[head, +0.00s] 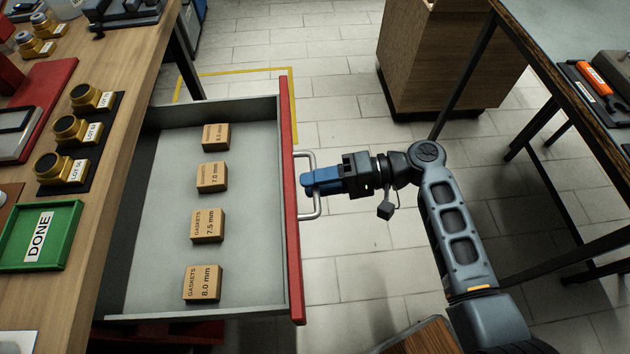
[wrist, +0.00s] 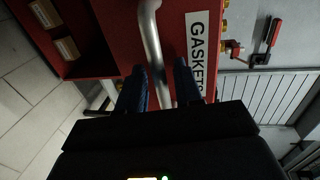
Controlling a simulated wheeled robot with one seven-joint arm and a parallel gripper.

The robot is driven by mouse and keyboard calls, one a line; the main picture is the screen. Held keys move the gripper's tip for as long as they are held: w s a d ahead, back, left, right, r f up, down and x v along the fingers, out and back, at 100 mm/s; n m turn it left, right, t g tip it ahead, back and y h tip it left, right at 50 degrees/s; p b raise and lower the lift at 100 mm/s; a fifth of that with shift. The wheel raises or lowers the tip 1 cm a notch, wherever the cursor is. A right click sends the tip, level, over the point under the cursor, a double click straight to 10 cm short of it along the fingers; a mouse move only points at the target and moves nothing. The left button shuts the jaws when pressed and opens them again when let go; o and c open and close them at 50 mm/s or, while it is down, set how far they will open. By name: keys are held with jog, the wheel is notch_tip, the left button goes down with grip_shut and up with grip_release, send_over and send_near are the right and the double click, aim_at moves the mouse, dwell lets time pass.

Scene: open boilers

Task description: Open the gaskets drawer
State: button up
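The gaskets drawer (head: 142,250) is pulled far out from under the wooden bench, with its grey inside in plain view. Its red front (head: 291,240) carries a silver bar handle (head: 317,208). In the wrist view a white label reading "GASKE…" (wrist: 198,50) is on the red front beside the handle (wrist: 151,40). The fingertips' exact contact is partly hidden.
Several gasket boxes (head: 208,226) lie in a row in the drawer. A green DONE tray (head: 66,228) and lot-labelled parts (head: 72,130) stand on the bench. A wooden cabinet (head: 440,60) and another table (head: 530,60) are at right. Tiled floor lies between.

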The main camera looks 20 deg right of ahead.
jog(key=v, duration=0.7)
jog(key=shift+d+b, duration=0.15)
jog(key=shift+b, duration=0.25)
